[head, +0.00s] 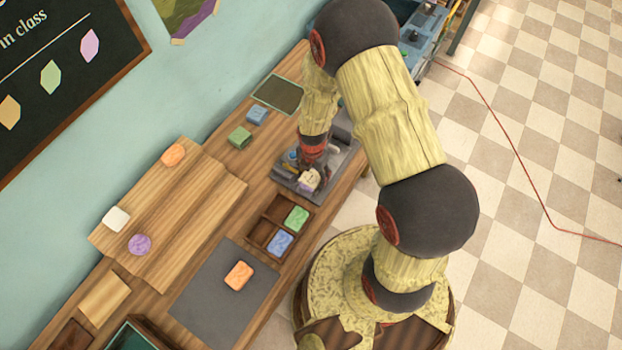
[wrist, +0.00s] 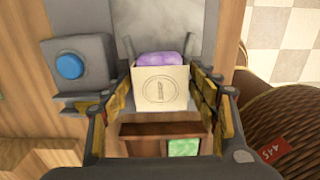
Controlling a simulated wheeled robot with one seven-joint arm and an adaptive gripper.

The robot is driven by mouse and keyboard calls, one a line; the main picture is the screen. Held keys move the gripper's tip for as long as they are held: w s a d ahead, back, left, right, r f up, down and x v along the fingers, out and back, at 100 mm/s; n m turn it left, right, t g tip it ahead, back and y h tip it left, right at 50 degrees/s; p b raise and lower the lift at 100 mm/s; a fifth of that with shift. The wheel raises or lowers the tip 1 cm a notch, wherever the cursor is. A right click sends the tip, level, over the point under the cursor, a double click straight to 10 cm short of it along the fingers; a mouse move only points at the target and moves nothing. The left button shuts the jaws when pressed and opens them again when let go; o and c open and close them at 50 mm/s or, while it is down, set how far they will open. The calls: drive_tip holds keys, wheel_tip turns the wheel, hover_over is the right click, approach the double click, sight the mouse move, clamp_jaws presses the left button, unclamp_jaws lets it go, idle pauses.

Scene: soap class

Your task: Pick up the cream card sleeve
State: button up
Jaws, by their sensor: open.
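The cream card sleeve (wrist: 160,89) has a round printed mark on its face. It stands at a grey fixture, and a purple soap (wrist: 161,62) shows at its far edge in the wrist view. The sleeve is small and partly covered by my gripper in the head view (head: 309,178). My gripper (wrist: 164,94) is open, with one finger on each side of the sleeve. I cannot tell whether the fingers touch it. The lower part of the sleeve is hidden.
The fixture has a blue button (wrist: 70,66) at its left. A wooden divided tray (head: 258,231) holding green and blue soaps is close by. A grey mat (head: 212,300) bears an orange soap (head: 239,275). A wicker basket (wrist: 285,125) is at the right in the wrist view.

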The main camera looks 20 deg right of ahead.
drive_tip(key=shift+f, duration=0.1)
drive_tip(key=shift+c, duration=1.3)
drive_tip(key=c, duration=0.6)
drive_tip(key=shift+c, duration=0.2)
